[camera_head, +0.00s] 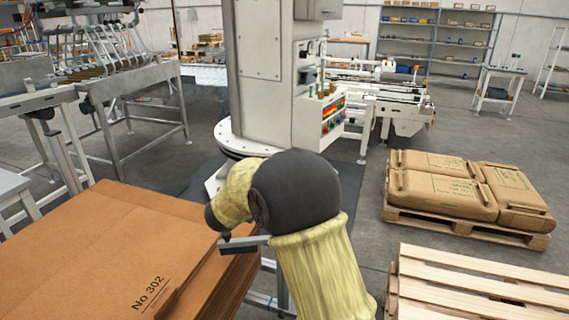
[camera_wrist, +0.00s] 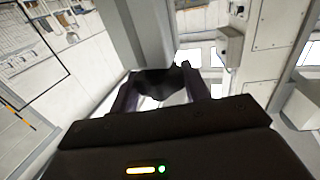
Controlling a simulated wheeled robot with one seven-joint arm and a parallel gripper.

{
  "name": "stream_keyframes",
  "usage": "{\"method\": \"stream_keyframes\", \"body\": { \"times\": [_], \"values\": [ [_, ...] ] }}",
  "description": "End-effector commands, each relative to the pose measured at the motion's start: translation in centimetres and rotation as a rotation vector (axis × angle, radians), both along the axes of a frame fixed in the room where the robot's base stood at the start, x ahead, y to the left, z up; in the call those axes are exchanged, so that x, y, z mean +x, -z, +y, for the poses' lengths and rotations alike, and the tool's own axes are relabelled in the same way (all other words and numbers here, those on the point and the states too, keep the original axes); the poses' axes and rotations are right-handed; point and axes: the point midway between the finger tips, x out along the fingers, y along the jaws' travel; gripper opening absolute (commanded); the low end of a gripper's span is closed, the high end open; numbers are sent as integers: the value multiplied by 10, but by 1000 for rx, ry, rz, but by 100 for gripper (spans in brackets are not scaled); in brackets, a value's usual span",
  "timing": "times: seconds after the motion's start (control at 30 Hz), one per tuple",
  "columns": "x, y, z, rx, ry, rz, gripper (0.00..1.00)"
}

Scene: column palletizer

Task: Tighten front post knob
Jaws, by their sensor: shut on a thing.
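In the wrist view a dark, lobed knob (camera_wrist: 160,82) sits at the near end of a grey post (camera_wrist: 137,35). The fingers of my gripper (camera_wrist: 162,88) stand on either side of the knob and are shut on it. The knob's far side is hidden, and I cannot tell how tight it is. In the head view my arm, with its yellow cover and dark joint, reaches forward at the middle and hides the knob. A grey bar (camera_head: 243,243) with a dark end shows left of my arm, beside the cardboard stack.
A stack of brown cardboard sheets (camera_head: 100,240) fills the lower left. The pale machine column (camera_head: 262,75) stands ahead. Brown sacks (camera_head: 440,185) lie on a pallet at right, with a bare wooden pallet (camera_head: 480,285) nearer. Grey floor lies open beyond the sacks.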

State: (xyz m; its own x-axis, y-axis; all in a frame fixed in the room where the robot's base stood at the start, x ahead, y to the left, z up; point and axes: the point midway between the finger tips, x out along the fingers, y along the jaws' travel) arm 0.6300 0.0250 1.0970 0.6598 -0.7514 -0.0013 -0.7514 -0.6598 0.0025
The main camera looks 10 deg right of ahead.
Motion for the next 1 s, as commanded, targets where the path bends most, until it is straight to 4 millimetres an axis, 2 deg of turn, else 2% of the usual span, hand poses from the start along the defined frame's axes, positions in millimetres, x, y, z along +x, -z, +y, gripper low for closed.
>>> {"method": "stream_keyframes", "body": {
  "times": [0.57, 0.6, 0.7, 1.0],
  "values": [
    [1, -1, 0, -1, 53, -4, 24],
    [1, -1, 0, -1, 53, -4, 49],
    [1, -1, 0, 0, 53, -4, 66],
    [0, -1, 1, 0, 52, -3, 66]
  ]
}}
